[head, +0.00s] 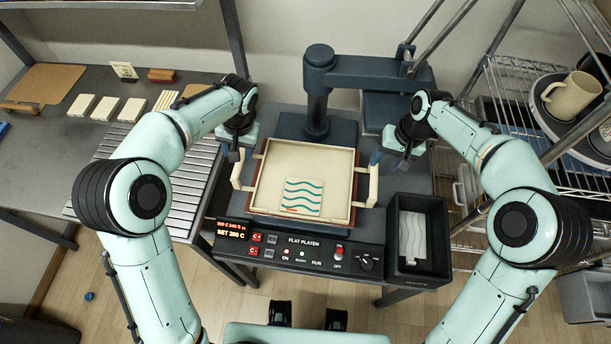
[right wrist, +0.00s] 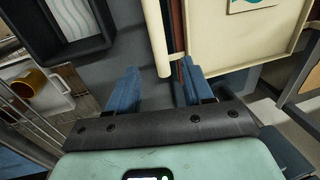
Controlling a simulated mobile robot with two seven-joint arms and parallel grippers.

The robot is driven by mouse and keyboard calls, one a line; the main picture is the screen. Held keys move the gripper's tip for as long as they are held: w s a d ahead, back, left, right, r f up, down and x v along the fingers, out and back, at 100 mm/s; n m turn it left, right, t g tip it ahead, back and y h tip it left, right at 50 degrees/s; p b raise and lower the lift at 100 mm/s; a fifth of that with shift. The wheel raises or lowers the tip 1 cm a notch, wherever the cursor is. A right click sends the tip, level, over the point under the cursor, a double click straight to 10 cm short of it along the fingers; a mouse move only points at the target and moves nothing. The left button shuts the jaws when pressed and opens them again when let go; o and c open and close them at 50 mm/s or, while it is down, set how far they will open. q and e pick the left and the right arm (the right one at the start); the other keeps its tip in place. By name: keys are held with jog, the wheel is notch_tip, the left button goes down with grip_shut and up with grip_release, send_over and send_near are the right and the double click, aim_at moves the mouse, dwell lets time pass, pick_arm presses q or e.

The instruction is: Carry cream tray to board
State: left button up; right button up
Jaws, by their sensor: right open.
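The cream tray (head: 325,160) sits flat on the press in the middle of the head view. It has a pale handle on each side and a card with teal waves (head: 302,196) lies in it. My right gripper (head: 389,163) is open at the tray's right handle (head: 373,186). In the right wrist view the handle (right wrist: 157,40) shows between the two blue fingers, not gripped. My left gripper (head: 235,153) is by the left handle (head: 239,172); its jaw opening is unclear. A brown board (head: 46,83) lies on the grey bench at the far left.
The press column and arm (head: 318,85) stand behind the tray. A black bin (head: 417,205) with a patterned card is at right. A slatted rack (head: 190,178) is at left. Several pale blocks (head: 106,108) lie on the bench. A wire shelf holds a mug (head: 571,95).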

aim_at(238, 164)
pick_arm(q)
jog(key=f, duration=0.2)
jog(key=a+f, duration=0.1)
jog(key=f, duration=0.5)
jog(key=shift+w+a+f, duration=0.1)
jog(key=shift+a+f, duration=0.15)
jog(key=shift+a, duration=0.1)
pick_arm(e)
jog(key=f, duration=0.2)
jog(key=a+f, duration=0.1)
jog(key=f, duration=0.5)
jog(key=shift+a+f, duration=0.25)
jog(key=shift+a, duration=0.1)
pick_arm(q)
jog(key=shift+c, duration=0.4)
pick_arm(e)
jog(key=shift+c, duration=0.3)
pick_arm(q)
grip_shut()
pick_arm(e)
jog(key=shift+w, duration=0.1)
grip_shut()
pick_arm(q)
jog(key=shift+r, duration=0.1)
pick_arm(e)
jog(key=shift+r, duration=0.1)
